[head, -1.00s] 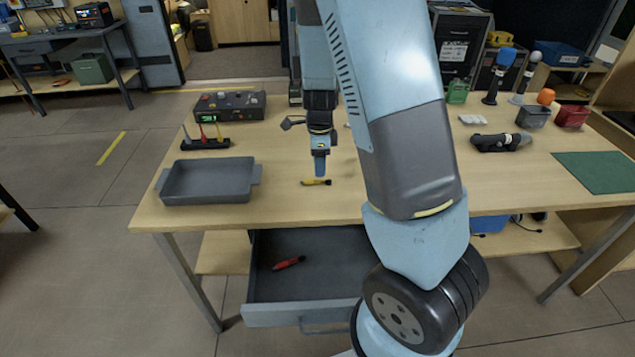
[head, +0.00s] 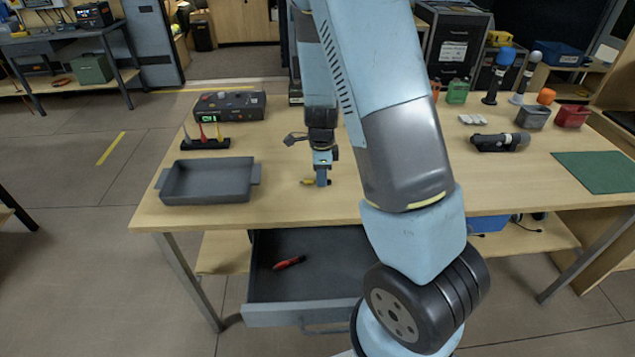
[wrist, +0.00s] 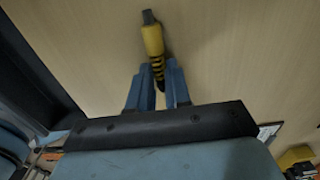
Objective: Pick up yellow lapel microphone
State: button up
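The yellow lapel microphone (head: 307,181) lies on the wooden table, partly hidden behind my gripper in the head view. In the wrist view the microphone (wrist: 153,42) has a yellow body, a grey tip at the top and a black ribbed end. My gripper (head: 322,184) is down at the tabletop over it. In the wrist view my gripper (wrist: 161,72) has its two blue fingers apart, with the black ribbed end between their tips. The yellow part sticks out beyond the fingers. I see no clear grip on it.
A grey tray (head: 207,201) stands left of my gripper, with a small rack (head: 205,144) and a control box (head: 229,105) behind it. An open drawer (head: 262,293) below the table edge holds a red item (head: 290,262). A black device (head: 499,141) lies to the right.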

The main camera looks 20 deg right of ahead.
grip_shut()
jog(key=shift+r, duration=0.1)
jog(key=shift+r, duration=0.3)
notch_tip(320, 180, up, 3)
jog(key=shift+w+f, duration=0.1)
jog(key=shift+f, duration=0.1)
jog(key=s+r, duration=0.9)
jog(key=s, duration=0.5)
jog(key=shift+r, duration=0.3)
